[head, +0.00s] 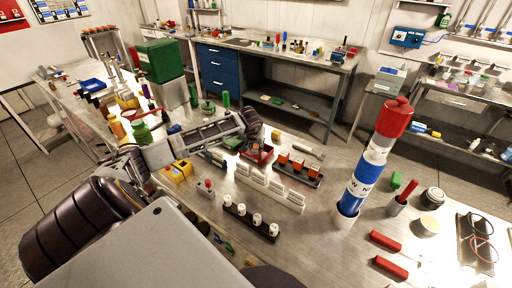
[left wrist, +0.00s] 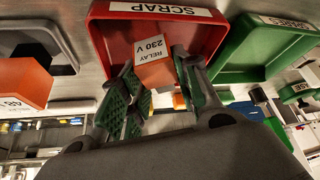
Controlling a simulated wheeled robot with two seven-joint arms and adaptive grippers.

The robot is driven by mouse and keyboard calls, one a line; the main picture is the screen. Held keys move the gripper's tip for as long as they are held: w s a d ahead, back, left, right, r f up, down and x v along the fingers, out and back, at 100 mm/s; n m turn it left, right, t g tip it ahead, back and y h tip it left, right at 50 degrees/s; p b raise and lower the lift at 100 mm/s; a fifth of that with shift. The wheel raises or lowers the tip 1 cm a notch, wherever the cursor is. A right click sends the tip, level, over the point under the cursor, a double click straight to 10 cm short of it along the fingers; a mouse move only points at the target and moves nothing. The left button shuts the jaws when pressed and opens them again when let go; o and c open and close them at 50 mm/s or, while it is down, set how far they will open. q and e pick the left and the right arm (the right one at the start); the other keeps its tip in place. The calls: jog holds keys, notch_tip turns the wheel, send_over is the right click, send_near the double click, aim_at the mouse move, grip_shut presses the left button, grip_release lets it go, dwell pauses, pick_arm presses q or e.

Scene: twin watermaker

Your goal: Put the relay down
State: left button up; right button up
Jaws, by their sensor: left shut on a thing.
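My left gripper (head: 256,143) is shut on an orange relay, at a red bin in the middle of the bench. In the left wrist view the relay (left wrist: 155,73) has a white label reading "RELAY 230 V" and sits between the green-padded fingers of the gripper (left wrist: 160,95). The red bin (left wrist: 218,38), labelled "SCRAP", is right behind the relay. The red bin also shows in the head view (head: 262,157), partly hidden by the gripper. I cannot tell whether the relay touches the bin. My right gripper is not in view.
A green bin (left wrist: 255,55) stands beside the red one; a grey bin (left wrist: 70,38) is on its other side. A black rack (head: 294,171) holds orange relays. White holders (head: 270,188) and a tall blue-and-red cylinder (head: 366,180) stand nearby on the bench.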

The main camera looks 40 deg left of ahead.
pick_arm(q)
jog(key=shift+f, duration=0.9)
jog(key=o, duration=1.1)
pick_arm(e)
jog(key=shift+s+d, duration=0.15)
pick_arm(q)
jog(key=shift+r, duration=0.2)
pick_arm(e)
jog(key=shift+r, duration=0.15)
